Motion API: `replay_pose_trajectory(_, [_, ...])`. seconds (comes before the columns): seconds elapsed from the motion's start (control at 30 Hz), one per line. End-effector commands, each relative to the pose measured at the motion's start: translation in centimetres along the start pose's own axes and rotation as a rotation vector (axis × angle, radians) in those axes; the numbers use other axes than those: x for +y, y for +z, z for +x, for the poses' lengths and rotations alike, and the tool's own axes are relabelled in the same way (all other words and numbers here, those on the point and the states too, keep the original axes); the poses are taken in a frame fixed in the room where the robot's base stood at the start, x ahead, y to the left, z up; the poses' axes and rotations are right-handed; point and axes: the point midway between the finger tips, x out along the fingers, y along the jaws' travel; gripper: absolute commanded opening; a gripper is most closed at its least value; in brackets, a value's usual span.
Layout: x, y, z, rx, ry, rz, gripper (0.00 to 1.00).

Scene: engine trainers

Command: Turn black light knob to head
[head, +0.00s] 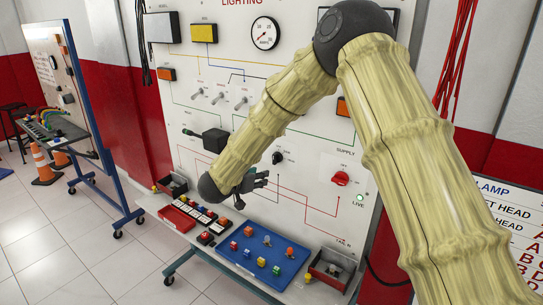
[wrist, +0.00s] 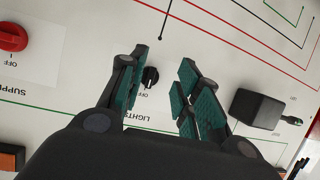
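The black light knob (head: 278,157) is a small round knob on the white panel titled LIGHTING. In the wrist view the black light knob (wrist: 150,77) shows between my fingers, nearer the left one. The words OFF and LIGHTS are printed beside it, upside down in this view; I cannot read a HEAD mark. My gripper (head: 261,181) is open and empty, below and left of the knob in the head view. In the wrist view my gripper (wrist: 163,62) has its teal-padded fingers spread, with no visible contact with the knob.
A red supply knob (head: 341,179) is to the right on the panel. A black box with a lever (head: 215,140) is to the left, and toggle switches (head: 220,97) are above. A shelf below holds a blue tray (head: 249,273) of small coloured parts.

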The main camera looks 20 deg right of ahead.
Motion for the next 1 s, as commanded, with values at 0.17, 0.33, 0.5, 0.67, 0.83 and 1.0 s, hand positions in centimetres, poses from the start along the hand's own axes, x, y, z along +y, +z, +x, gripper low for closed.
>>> replay_pose_trajectory(0.17, [-0.8, -6.0, -1.9, 0.003, 0.082, 0.07, 0.33])
replay_pose_trajectory(0.33, [-0.8, -7.2, -1.8, -0.001, 0.102, 0.081, 0.33])
replay_pose_trajectory(0.5, [-0.5, -7.3, 0.3, -0.001, 0.102, 0.081, 0.33])
replay_pose_trajectory(0.67, [-0.3, -7.3, 2.9, -0.001, 0.102, 0.081, 0.33])
replay_pose_trajectory(0.83, [0.0, -7.2, 5.5, -0.001, 0.102, 0.081, 0.33])
replay_pose_trajectory(1.0, [0.1, -7.1, 7.4, -0.001, 0.1, 0.081, 0.33])
